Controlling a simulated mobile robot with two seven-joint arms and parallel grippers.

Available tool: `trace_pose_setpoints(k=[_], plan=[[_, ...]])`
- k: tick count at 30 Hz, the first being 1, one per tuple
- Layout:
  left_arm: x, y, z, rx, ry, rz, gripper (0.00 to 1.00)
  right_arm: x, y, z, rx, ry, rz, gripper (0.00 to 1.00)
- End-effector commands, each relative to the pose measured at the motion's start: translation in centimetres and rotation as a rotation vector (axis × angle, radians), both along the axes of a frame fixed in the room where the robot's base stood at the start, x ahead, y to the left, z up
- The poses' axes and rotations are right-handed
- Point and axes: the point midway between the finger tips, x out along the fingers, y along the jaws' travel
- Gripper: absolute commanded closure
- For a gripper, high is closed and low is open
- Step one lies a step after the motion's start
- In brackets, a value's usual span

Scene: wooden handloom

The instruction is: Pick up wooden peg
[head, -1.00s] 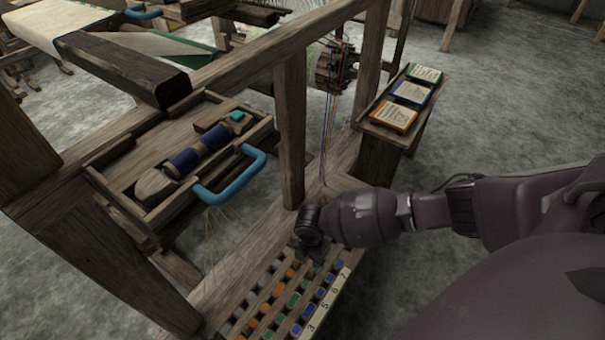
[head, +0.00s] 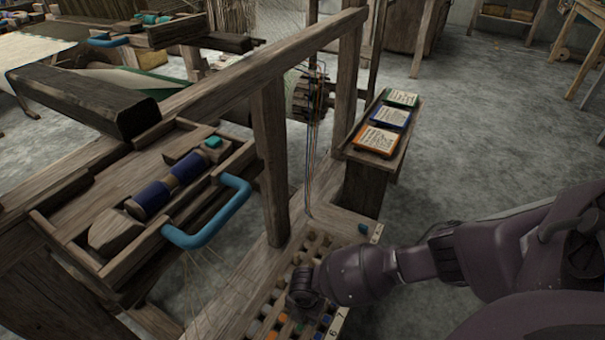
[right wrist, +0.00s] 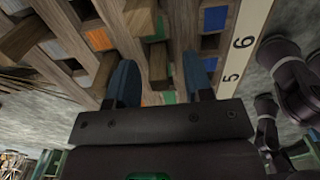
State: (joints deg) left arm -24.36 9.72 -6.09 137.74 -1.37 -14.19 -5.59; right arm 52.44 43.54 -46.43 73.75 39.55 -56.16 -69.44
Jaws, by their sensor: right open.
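Several wooden pegs stand in a slotted wooden rack (head: 232,312) with coloured squares and a numbered strip. One wooden peg (right wrist: 139,18) stands out near the top of the right wrist view, ahead of my fingers. Another peg (right wrist: 20,38) is at the upper left. My right gripper (right wrist: 160,80) is open, with its two blue fingers apart over the rack and no peg clearly held between them. In the head view my right arm reaches down over the rack from the right and hides part of it. My left gripper is not in view.
A wooden loom post (head: 272,165) rises just behind the rack. A tray with a blue handle (head: 215,222) holds a shuttle at the left. A small bench (head: 352,158) with framed cards stands beyond the rack. Grey floor is clear at the right.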

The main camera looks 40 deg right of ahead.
Motion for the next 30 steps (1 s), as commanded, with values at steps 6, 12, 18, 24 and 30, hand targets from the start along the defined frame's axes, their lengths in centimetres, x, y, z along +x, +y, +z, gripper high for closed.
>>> trace_pose_setpoints(k=[6, 12, 18, 24, 30], plan=[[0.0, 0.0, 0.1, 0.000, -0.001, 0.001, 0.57, 0.2, 0.0, 0.1, 0.001, -0.003, 0.000, 0.56], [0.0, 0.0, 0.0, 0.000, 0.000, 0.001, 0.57, 0.1, 0.0, 0.1, 0.001, -0.002, 0.000, 0.87], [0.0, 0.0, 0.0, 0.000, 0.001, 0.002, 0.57, 0.1, 0.0, 0.1, 0.001, -0.002, 0.000, 1.00], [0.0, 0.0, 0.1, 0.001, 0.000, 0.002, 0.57, 0.1, 0.0, 0.4, 0.001, -0.003, 0.000, 1.00], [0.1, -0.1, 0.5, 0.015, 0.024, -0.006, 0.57, 0.5, 0.0, 3.0, 0.002, -0.012, 0.000, 1.00]])
